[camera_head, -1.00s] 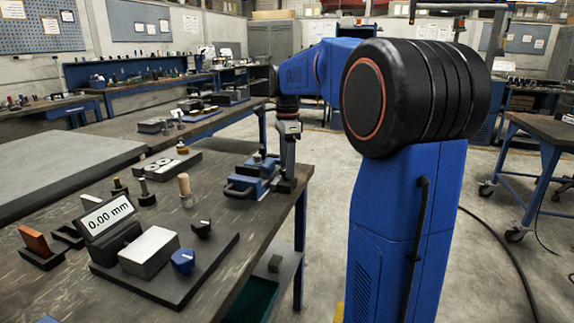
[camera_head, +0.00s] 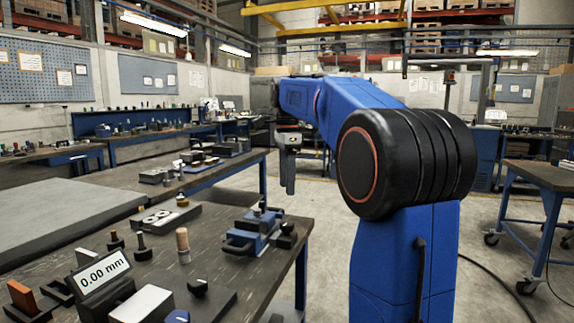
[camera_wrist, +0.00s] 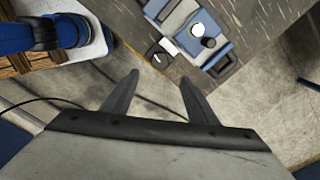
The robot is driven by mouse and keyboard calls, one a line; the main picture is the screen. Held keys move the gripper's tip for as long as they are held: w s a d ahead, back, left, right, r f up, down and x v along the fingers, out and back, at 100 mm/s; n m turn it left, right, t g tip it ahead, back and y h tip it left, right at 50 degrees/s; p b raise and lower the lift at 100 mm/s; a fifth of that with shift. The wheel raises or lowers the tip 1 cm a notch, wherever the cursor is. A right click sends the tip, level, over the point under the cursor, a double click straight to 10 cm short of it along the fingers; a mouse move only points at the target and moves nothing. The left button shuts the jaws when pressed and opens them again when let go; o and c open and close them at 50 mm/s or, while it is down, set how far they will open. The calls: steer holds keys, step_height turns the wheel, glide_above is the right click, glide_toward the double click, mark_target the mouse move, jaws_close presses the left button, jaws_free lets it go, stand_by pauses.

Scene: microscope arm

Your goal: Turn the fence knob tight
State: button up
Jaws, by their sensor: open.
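A blue fixture (camera_head: 250,238) sits near the right edge of the dark bench. It has a black knob (camera_head: 287,229) at its right end and a small upright post with a round top (camera_head: 262,207). Which of these is the fence knob is not marked. The fixture also shows in the wrist view (camera_wrist: 183,19), with a black knob (camera_wrist: 158,52) at its near edge and a white round top (camera_wrist: 198,30). My gripper (camera_head: 289,190) hangs above the fixture's right end. In the wrist view my gripper (camera_wrist: 159,77) is open and empty, its fingers apart from the fixture.
A 0.00 mm display (camera_head: 101,272) stands at the front left, with a pale block (camera_head: 142,303), a black knob (camera_head: 197,287) and a blue knob (camera_head: 177,317). A wooden-handled tool (camera_head: 183,241) stands left of the fixture. Open floor (camera_head: 330,230) lies right of the bench.

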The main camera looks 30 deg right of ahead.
steer(key=shift+r, duration=2.6)
steer(key=s+a+f+n+t, duration=0.1)
steer(key=s+a+f+n, duration=0.45)
steer(key=s, duration=0.25)
steer(key=s+a+f+n+t, duration=0.2)
steer(key=s+a+f+n, duration=0.35)
steer(key=s, duration=0.25)
steer(key=s+a+f+n+t, duration=0.1)
steer(key=s+a+f+n, duration=0.1)
steer(key=s+f+n, duration=0.3)
steer(key=s+a+f+n, duration=0.2)
steer(key=s+f+n, duration=0.3)
steer(key=s+f, duration=0.4)
step_height(320, 180, down, 5)
steer(key=shift+s+a+f+n+t, duration=0.1)
steer(key=shift+s+a+n+t, duration=0.1)
steer(key=shift+a+n+t, duration=0.15)
